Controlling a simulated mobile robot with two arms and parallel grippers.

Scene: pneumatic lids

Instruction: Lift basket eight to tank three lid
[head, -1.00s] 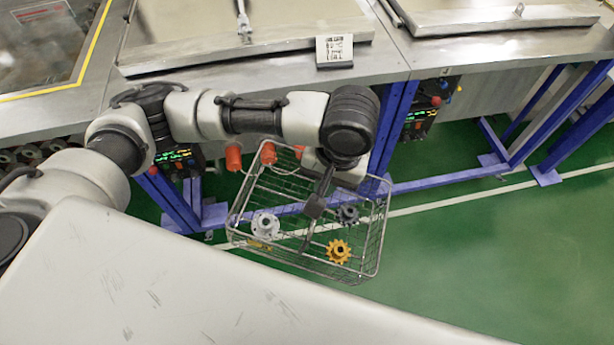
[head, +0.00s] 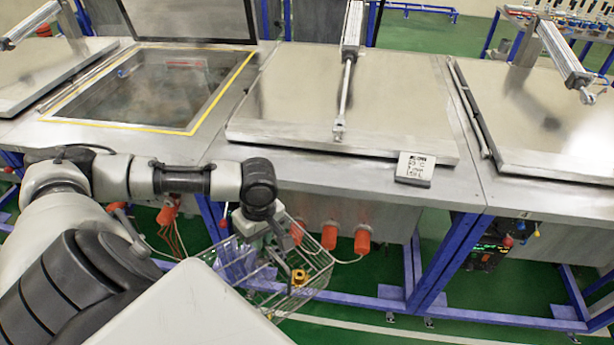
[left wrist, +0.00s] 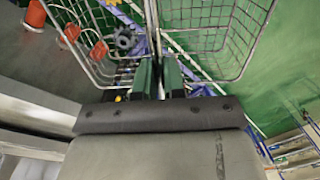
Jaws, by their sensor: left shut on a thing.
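A wire basket (head: 318,262) hangs from my left gripper (head: 262,238), in front of the tank row and below the tank tops. The basket holds an orange gear (head: 299,276); other contents are partly hidden. In the left wrist view, the gripper's green fingers (left wrist: 161,74) are shut on the basket's central handle bar, and a grey gear (left wrist: 125,39) lies in the wire basket (left wrist: 222,72). A flat metal tank lid (head: 400,95), with a pneumatic cylinder above it, lies closed at the middle. I cannot read which tank is three. My right gripper is out of view.
Left of the closed lid is an open tank (head: 60,119) edged in yellow, its lid (head: 200,15) raised. A label block (head: 415,168) sits on the front ledge. Orange caps (head: 329,237) and blue frame legs (head: 447,255) stand near the basket.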

